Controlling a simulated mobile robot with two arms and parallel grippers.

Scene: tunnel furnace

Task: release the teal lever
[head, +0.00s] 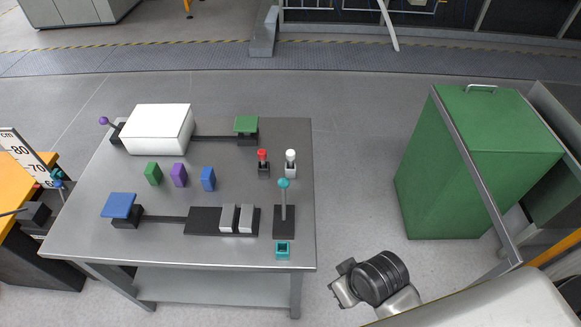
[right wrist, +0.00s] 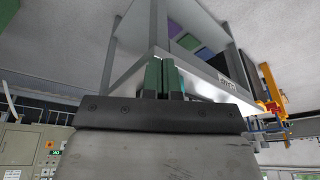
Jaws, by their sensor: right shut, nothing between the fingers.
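The teal lever (head: 284,184) stands at the right side of the grey table, its round teal knob on a thin upright rod rising from a dark base (head: 284,222). A small teal square block (head: 283,249) with a dark centre lies in front of the base, near the table's front edge. My right gripper (head: 343,287) is off the table's front right corner, apart from the lever. In the right wrist view its two green fingers (right wrist: 163,76) are together with nothing between them. My left gripper is not in view.
The table (head: 90,240) also holds a white box (head: 158,129), a red-topped switch (head: 263,162), a white-topped switch (head: 290,162), coloured blocks, and green (head: 246,124) and blue (head: 119,205) pads. A green cabinet (head: 470,160) stands right. Floor between is clear.

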